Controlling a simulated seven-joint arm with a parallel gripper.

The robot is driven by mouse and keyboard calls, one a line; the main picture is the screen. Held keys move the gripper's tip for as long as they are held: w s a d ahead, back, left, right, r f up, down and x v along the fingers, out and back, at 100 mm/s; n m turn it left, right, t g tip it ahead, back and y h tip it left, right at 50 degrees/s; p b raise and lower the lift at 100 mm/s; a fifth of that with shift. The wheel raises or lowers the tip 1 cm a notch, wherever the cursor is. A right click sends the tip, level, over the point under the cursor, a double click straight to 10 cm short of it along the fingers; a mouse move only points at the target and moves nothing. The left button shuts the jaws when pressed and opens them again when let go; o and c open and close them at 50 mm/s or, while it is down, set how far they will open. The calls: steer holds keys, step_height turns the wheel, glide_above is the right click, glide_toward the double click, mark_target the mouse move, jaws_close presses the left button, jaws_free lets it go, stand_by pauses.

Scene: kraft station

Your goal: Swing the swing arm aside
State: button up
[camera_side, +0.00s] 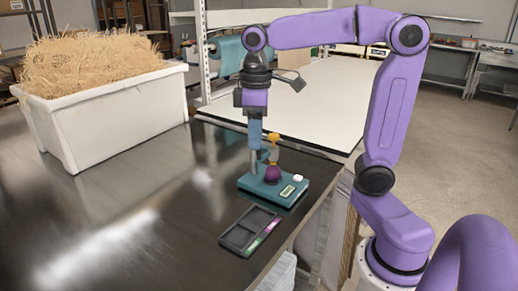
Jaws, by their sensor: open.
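A small teal device (262,191) sits near the dark table's right edge. It has a dark purple round knob (272,174), a white button (298,178) and a pale label on its front. A yellow-orange upright part (273,150) stands behind the knob; I cannot tell whether it is the swing arm. A short grey post (254,162) rises at the device's back left. My gripper (256,141) points straight down over the back left of the device, close to the grey post and left of the yellow-orange part. It is open; any contact is too small to tell.
A dark tray (240,233) with compartments and a coloured strip lies in front of the device. A large white bin (110,122) of straw stands at the left. The dark table (130,215) between them is clear. A white table (325,105) is behind.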

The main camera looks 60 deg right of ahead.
steer(key=w+d+r+m, duration=0.4)
steer(key=w+d+r, duration=0.25)
steer(key=d, duration=0.35)
steer(key=f, duration=1.7)
steer(key=shift+s+a, duration=0.1)
steer(key=shift+s, duration=0.3)
steer(key=shift+c, duration=0.2)
jaws_close()
